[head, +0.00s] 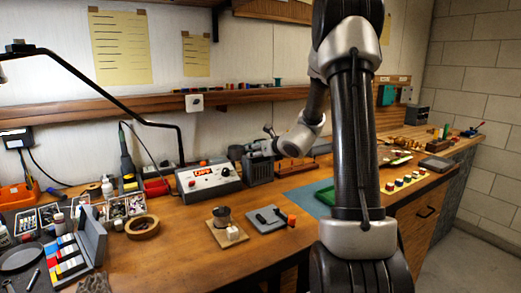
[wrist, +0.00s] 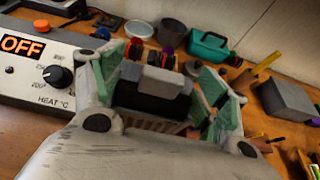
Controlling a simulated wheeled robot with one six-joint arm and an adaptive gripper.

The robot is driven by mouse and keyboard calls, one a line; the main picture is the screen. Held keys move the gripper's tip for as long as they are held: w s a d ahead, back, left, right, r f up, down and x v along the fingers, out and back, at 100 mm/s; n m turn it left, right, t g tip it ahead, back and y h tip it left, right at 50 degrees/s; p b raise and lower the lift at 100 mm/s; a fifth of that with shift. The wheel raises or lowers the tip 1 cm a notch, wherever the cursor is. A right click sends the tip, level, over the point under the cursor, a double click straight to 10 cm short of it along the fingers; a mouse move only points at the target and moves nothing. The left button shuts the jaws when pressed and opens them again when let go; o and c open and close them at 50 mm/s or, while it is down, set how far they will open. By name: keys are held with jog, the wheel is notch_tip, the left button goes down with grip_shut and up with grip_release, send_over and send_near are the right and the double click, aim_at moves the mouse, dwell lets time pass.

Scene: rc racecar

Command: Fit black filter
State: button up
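My gripper (wrist: 165,85) shows in the wrist view with its two green-padded fingers spread wide. A black, rounded part with a grey block on top (wrist: 152,88) lies between the fingers. It may be the black filter, but I cannot be sure. A gap shows between it and the right finger; contact on the left is unclear. In the head view my gripper (head: 262,148) is low over the bench, at a dark ribbed box (head: 258,169). The fingertips are too small to make out there. I cannot identify where the filter fits.
The heater control box (head: 208,180), reading OFF, stands close to the left of my gripper. A teal container (wrist: 210,46) and a grey block (wrist: 288,102) lie beyond and to the right. The wall is close behind.

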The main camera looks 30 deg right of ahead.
jog(key=o, duration=0.5)
jog(key=shift+f, duration=0.1)
jog(key=shift+c, duration=0.2)
jog(key=v, duration=1.2)
